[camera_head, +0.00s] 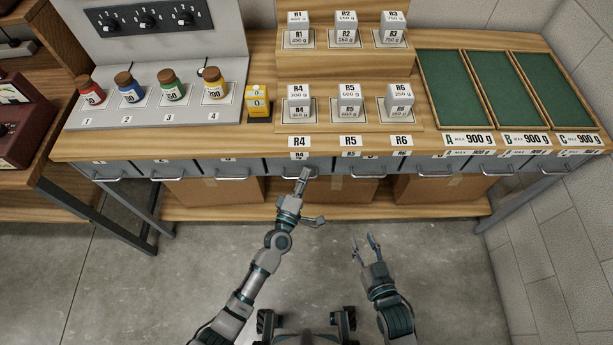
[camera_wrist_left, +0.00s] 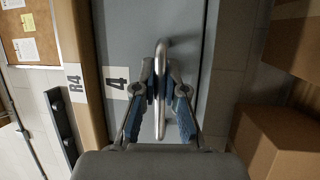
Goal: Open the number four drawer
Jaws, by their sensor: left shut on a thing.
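The number four drawer (camera_wrist_left: 118,40) has a grey front with a white label "4" (camera_wrist_left: 117,83) in the left wrist view. Its metal bar handle (camera_wrist_left: 161,120) runs between the fingers of my left gripper (camera_wrist_left: 160,88), which is shut on it. In the head view my left gripper (camera_head: 305,175) is at the drawer row under the table edge, below the R4 label (camera_head: 299,142), and covers part of the handle. The drawer front looks flush with the row. My right gripper (camera_head: 363,242) is open and empty over the floor, apart from the table.
Other drawer handles (camera_head: 232,178) line the table front on both sides. Cardboard boxes (camera_head: 435,188) stand on the shelf below. Bottles (camera_head: 170,85), white weight blocks (camera_head: 349,100) and green trays (camera_head: 452,88) stand on the table (camera_head: 240,147). The floor in front is clear.

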